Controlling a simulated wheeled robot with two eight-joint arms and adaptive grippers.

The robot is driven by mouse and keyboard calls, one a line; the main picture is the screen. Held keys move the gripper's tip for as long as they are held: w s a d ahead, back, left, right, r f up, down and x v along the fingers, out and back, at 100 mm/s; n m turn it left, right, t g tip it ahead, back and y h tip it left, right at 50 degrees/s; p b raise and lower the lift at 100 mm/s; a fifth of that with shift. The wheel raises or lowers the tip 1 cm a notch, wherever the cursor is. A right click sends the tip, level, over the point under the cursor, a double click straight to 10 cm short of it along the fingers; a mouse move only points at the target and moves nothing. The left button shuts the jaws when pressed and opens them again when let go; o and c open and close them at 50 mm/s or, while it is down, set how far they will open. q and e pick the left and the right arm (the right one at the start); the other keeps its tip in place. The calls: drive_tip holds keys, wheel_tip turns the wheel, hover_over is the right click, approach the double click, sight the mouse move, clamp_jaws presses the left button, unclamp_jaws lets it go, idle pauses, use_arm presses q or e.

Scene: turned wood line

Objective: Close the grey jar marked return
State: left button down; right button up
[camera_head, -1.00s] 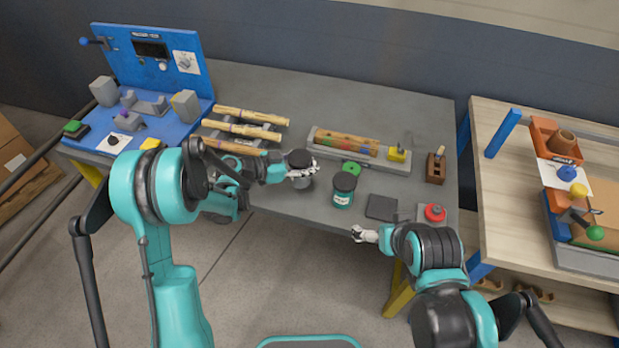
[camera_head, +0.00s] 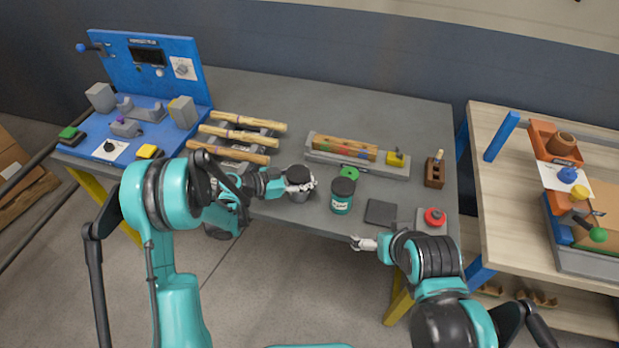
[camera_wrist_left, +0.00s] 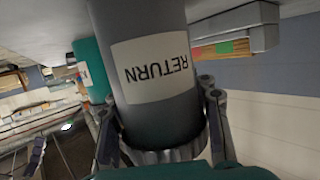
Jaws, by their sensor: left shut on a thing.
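A teal jar with a dark lid (camera_head: 342,195) stands just right of the grey jar. A dark square pad (camera_head: 381,211) and a red button (camera_head: 434,217) lie further right. Behind are a green disc (camera_head: 349,173) and a grey tray (camera_head: 325,156); turned wood spindles (camera_head: 235,134) lie left.

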use_arm(q)
drive_tip(key=shift+f, duration=0.2)
drive_tip(key=c, duration=0.7)
unclamp_jaws()
drive_tip(key=shift+r, duration=0.2)
drive_tip(key=shift+a+r, duration=0.15)
drive_tip(key=shift+a, duration=0.15)
drive_tip(key=p+v, duration=0.2)
drive_tip(key=v, duration=0.9)
drive_tip(key=shift+s+a+p, duration=0.15)
drive_tip(key=shift+s+p, duration=0.1)
drive_tip(key=shift+p, duration=0.05)
